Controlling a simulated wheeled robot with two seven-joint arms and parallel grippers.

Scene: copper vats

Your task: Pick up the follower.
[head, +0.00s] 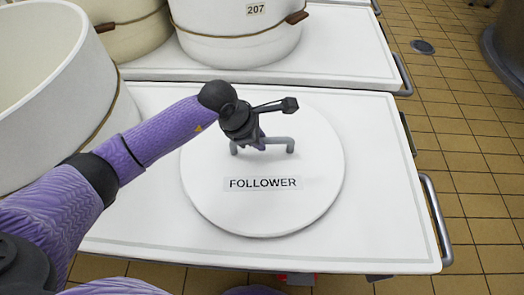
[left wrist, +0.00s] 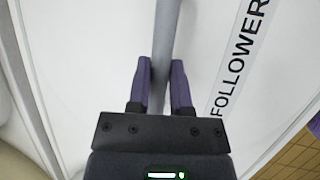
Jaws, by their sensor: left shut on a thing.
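The follower (head: 262,210) is a round white disc with a grey bar handle (head: 284,140) on top and a label reading FOLLOWER. It appears to lie flat on the white cart top in the head view. My left gripper (head: 262,147) is over the disc, pointing down, shut on the handle. In the left wrist view the handle (left wrist: 166,40) runs between the two purple fingers (left wrist: 160,88), and the white disc (left wrist: 215,35) fills much of the view behind it. The gripper hides part of the handle in the head view. My right gripper is not in view.
A large white vat (head: 45,90) stands at the left of the cart top (head: 385,225). Behind, a second cart (head: 345,55) carries a vat marked 207 (head: 235,25) and another vat. A metal rail (head: 436,220) edges the cart's right side. Tiled floor lies beyond.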

